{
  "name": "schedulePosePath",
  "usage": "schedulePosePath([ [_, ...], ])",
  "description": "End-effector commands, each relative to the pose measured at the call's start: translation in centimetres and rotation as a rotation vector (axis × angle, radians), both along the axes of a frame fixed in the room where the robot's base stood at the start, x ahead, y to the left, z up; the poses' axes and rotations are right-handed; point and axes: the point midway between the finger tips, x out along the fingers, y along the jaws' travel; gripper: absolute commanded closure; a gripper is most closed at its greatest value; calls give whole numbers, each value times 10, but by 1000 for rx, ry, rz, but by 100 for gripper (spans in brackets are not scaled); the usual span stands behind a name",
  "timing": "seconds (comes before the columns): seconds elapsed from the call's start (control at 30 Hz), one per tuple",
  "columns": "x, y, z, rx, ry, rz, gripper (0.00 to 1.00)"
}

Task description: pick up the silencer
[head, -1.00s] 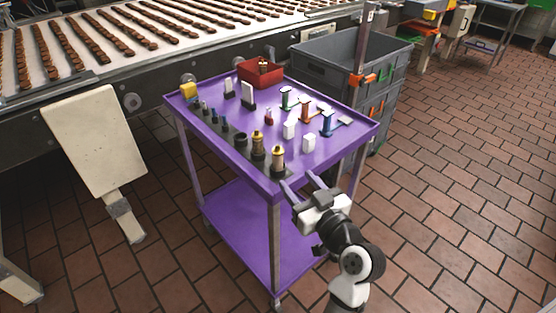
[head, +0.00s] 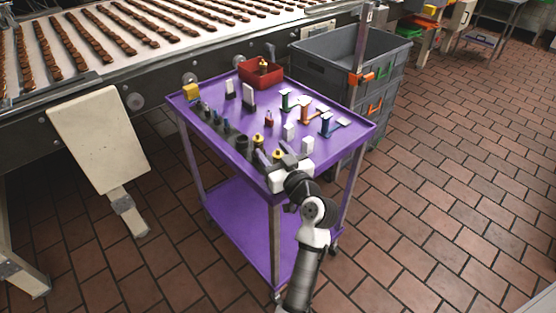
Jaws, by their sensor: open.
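Two gold-topped fittings stand in the dark strip along the near edge of the purple cart's top. They look like silencers, but I cannot tell for sure which one the task means. The rear fitting (head: 258,141) stands clear. The front fitting (head: 277,154) is partly hidden by my gripper (head: 274,155). My gripper is open, low over the cart's near corner, with its fingers reaching around or just beside the front fitting. I cannot tell whether they touch it. Another gold-topped piece (head: 263,64) is in the red bin (head: 262,76).
The purple cart (head: 222,93) also carries a black cup (head: 242,142), white blocks (head: 307,145) and blue, orange and green holders to the right. A grey crate (head: 335,68) stands behind right. The conveyor with chocolate bars runs behind. Open tiled floor lies to the right.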

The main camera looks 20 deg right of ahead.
Motion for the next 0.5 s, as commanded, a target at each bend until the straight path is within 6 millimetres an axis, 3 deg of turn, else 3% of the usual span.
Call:
schedulePosePath([
  [0.17,0,0,0,0,0,0,51],
  [0.5,0,0,0,0,0,0,95],
])
